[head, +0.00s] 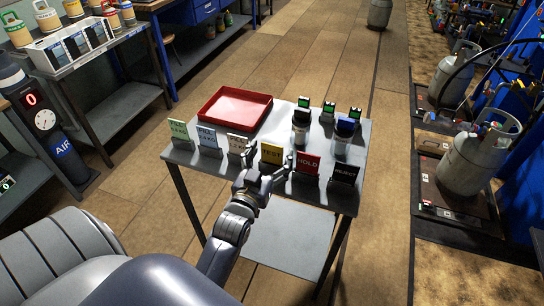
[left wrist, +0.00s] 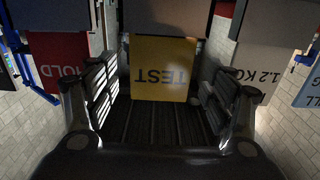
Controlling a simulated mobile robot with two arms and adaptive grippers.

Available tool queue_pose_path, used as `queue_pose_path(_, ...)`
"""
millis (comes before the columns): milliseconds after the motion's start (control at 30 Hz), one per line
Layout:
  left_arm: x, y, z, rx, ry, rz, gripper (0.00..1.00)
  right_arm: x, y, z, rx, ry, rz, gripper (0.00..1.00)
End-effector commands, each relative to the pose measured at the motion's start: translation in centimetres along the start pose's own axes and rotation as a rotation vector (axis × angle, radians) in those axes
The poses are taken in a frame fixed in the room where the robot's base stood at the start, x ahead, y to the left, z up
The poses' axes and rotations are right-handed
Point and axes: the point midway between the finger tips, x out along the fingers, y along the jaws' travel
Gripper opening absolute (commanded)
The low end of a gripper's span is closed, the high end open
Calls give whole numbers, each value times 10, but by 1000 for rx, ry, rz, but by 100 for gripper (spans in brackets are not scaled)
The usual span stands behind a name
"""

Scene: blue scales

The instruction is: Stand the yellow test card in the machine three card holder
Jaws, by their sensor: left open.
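The yellow TEST card (head: 271,154) stands in a dark holder in the front row on the small grey table (head: 378,140). My left gripper (head: 268,172) is open in front of it. In the left wrist view the TEST card (left wrist: 166,72) sits between the two spread fingers, with a gap on each side. The red HOLD card (head: 307,163) stands just right of it, and a pale card (head: 237,143) just left. I cannot tell which holder belongs to machine three. My right gripper is not in view.
A black REJECT card (head: 345,174) ends the row at right; green (head: 179,130) and blue (head: 207,137) cards stand at left. A red tray (head: 235,108) lies at the back left. Containers with small green displays (head: 354,113) stand behind the cards. Gas cylinders (head: 478,158) stand at right.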

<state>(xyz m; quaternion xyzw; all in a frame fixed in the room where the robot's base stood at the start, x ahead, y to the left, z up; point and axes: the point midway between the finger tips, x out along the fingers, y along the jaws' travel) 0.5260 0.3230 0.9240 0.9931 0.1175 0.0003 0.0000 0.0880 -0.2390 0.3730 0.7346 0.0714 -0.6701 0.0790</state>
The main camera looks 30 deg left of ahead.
Motion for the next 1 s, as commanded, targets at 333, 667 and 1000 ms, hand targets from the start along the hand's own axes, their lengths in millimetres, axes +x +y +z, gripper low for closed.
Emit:
queue_pose_path(333,14,0,1,0,-1,0,75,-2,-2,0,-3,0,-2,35)
queue_pose_path(667,14,0,1,0,-1,0,32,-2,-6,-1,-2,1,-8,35)
queue_pose_path(1000,14,0,-8,0,3,0,29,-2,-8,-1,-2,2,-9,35)
